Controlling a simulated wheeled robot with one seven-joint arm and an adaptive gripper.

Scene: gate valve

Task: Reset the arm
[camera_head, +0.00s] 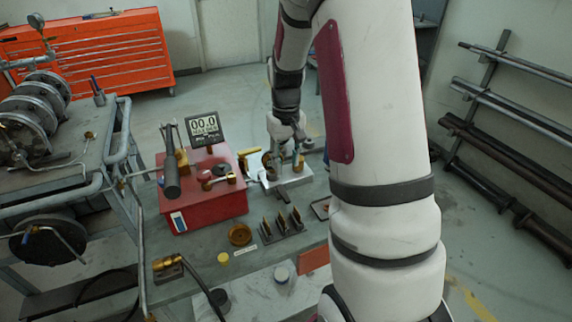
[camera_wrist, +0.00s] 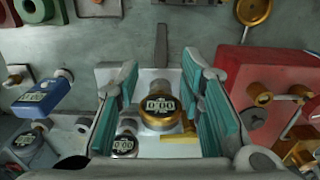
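My gripper (camera_head: 286,160) hangs at the end of my white arm over the workbench, pointing down. In the wrist view my gripper (camera_wrist: 162,100) has its two teal-padded fingers spread wide apart. A brass-ringed round gauge with a dark digital face (camera_wrist: 160,104) lies between and beyond the fingers, on a pale plate (camera_wrist: 108,75). I see no contact between the pads and the gauge. A smaller silver gauge (camera_wrist: 125,146) sits near the left finger. In the head view the gripper partly hides the plate (camera_head: 297,178) and its fittings.
A red box (camera_head: 205,205) with a digital display (camera_head: 203,128) stands left of the gripper. A dark rack of brass pieces (camera_head: 283,226) and a brass dish (camera_head: 240,235) lie in front. A blue device (camera_wrist: 50,95) shows at left in the wrist view. Pipe racks (camera_head: 500,150) line the right wall.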

